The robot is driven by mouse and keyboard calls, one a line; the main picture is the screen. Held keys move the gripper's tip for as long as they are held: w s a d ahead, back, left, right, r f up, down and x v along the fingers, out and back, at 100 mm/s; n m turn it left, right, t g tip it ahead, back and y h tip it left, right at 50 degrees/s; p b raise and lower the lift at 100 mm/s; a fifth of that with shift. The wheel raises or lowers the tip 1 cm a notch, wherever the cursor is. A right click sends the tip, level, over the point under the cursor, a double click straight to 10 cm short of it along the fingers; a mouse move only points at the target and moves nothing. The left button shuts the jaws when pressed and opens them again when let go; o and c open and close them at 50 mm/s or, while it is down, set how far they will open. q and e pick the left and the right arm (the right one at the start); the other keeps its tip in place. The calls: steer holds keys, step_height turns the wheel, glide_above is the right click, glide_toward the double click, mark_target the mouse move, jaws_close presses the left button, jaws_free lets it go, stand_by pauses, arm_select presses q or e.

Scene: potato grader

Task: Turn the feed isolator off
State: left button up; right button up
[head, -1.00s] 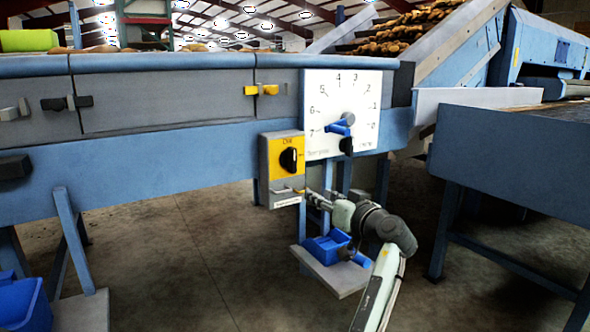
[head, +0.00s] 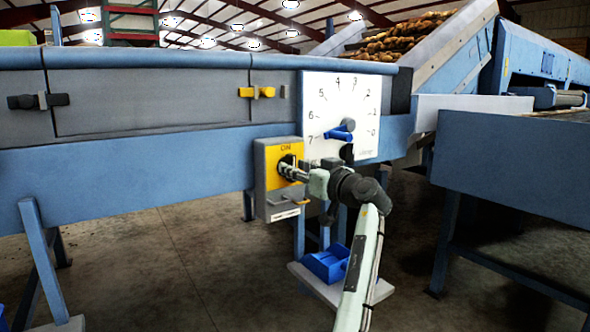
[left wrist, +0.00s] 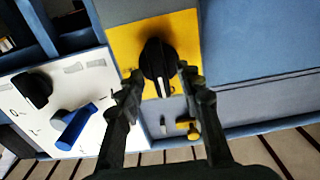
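The feed isolator is a grey box (head: 262,195) with a yellow plate (head: 270,155) marked ON and a black rotary knob (left wrist: 158,62). The left wrist view is roughly upside down, and the knob's white line points down there, towards the ON side. My left gripper (head: 289,170) is at the knob and hides much of it in the head view. In the left wrist view its two fingers (left wrist: 160,78) are open, one on each side of the knob. Narrow gaps seem to show, but I cannot tell whether either finger touches. My right gripper is not in view.
A white dial panel (head: 342,100) with a blue pointer (head: 340,133) stands close beside the isolator. A yellow latch (head: 257,92) is above. A blue machine (head: 510,160) stands at right.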

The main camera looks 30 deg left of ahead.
arm_select(q)
steer(key=shift+w+a, duration=0.15)
steer(key=shift+a, duration=0.2)
jaws_close()
